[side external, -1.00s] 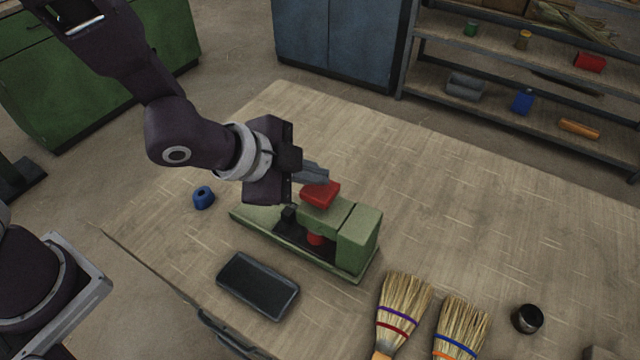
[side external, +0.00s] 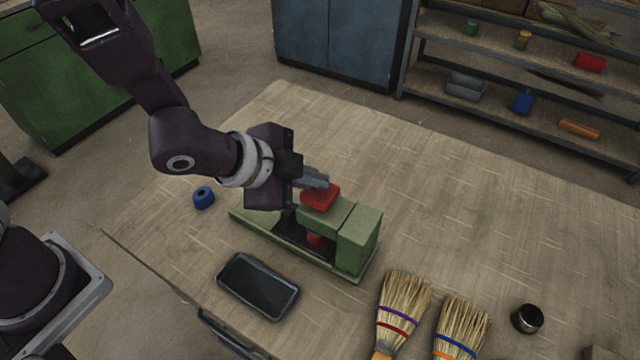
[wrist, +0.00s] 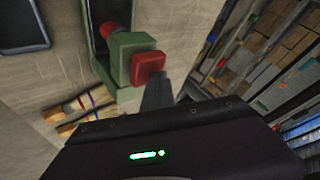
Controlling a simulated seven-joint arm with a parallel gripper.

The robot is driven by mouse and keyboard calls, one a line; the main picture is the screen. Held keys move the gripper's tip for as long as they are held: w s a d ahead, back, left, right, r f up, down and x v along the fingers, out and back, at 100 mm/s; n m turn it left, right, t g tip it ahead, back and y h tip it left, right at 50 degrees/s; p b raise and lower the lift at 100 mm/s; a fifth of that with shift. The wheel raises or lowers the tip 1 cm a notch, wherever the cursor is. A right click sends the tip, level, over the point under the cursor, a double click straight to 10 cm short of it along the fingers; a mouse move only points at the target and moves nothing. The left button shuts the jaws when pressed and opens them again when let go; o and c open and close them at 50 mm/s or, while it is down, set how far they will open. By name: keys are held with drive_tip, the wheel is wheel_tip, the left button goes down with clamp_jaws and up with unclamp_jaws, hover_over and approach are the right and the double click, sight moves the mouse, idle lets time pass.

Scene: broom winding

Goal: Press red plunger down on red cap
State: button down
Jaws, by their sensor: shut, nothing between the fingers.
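The red plunger (side external: 320,197) is a flat red block on top of the green press (side external: 357,240), which stands on the table. The red cap (side external: 315,239) sits low in the press, below the plunger, partly hidden by the green frame. My gripper (side external: 325,182) is shut and empty, its fingertips at the upper edge of the plunger. In the wrist view the plunger (wrist: 148,68) and the cap (wrist: 109,30) both show, with the fingers (wrist: 157,90) right beside the plunger. I cannot tell whether the fingers touch it.
A dark tray (side external: 258,286) lies in front of the press. A blue ring-shaped piece (side external: 203,198) is at the left. Two brooms (side external: 403,308) and a black jar (side external: 527,318) are at the front right. The table behind and right of the press is clear.

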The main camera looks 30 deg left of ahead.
drive_tip(key=shift+f, duration=0.2)
drive_tip(key=shift+r, duration=1.35)
wheel_tip(320, 180, up, 6)
idle(0.5)
